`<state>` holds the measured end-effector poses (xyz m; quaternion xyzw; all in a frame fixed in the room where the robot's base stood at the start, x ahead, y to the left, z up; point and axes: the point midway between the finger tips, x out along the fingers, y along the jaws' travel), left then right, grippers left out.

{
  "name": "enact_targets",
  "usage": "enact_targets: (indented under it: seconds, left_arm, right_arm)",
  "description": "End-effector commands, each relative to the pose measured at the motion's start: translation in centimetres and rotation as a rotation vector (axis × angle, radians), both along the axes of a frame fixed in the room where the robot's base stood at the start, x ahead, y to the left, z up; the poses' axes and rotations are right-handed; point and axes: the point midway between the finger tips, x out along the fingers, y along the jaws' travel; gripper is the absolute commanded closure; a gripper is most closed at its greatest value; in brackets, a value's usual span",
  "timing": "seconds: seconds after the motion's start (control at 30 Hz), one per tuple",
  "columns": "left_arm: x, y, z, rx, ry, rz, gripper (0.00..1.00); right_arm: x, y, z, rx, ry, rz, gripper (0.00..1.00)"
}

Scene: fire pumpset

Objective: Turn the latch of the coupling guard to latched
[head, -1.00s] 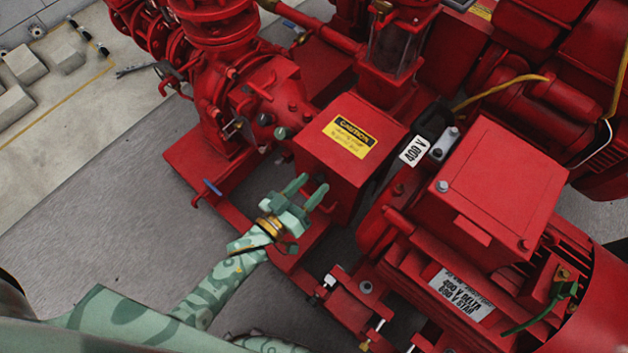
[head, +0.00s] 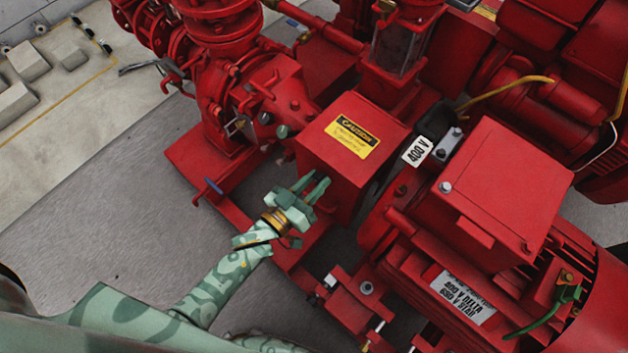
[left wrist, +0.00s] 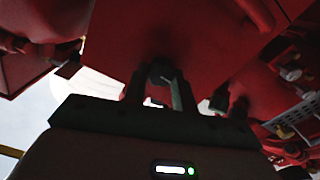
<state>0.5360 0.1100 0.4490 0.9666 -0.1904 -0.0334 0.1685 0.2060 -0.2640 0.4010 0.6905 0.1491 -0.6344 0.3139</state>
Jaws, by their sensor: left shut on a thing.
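The coupling guard (head: 325,150) is a red box with a yellow caution label, in the middle of the head view. Its red face also fills the upper middle of the left wrist view (left wrist: 200,45). My left gripper (head: 316,181) is at the guard's lower front side. In the left wrist view my gripper's dark fingers (left wrist: 160,88) stand on both sides of a small dark round part (left wrist: 160,70), which I take to be the latch. The gripper is shut on it. The latch's exact angle is too dark to tell. My right gripper is not in view.
A red motor (head: 470,250) with a terminal box (head: 500,190) stands right of the guard. A red pump (head: 240,95) with pipework stands to the left. Grey floor (head: 130,190) is clear at left.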

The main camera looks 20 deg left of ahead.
Motion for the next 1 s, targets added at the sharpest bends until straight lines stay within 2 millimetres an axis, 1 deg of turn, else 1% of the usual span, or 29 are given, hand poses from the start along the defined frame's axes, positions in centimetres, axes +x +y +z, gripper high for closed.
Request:
enact_targets:
  seconds: [0.27,0.67,1.0]
  left_arm:
    - [-0.05,-0.03,0.04,0.164,-0.067,0.0,0.96]
    - [-0.14,-0.18,-0.06,0.511,-0.209,-0.001,0.96]
    - [-0.21,-0.3,-0.18,0.811,-0.331,-0.001,0.96]
  right_arm:
    - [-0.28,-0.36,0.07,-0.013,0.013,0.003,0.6]
    - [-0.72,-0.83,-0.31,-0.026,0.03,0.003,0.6]
    - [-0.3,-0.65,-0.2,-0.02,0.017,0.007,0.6]
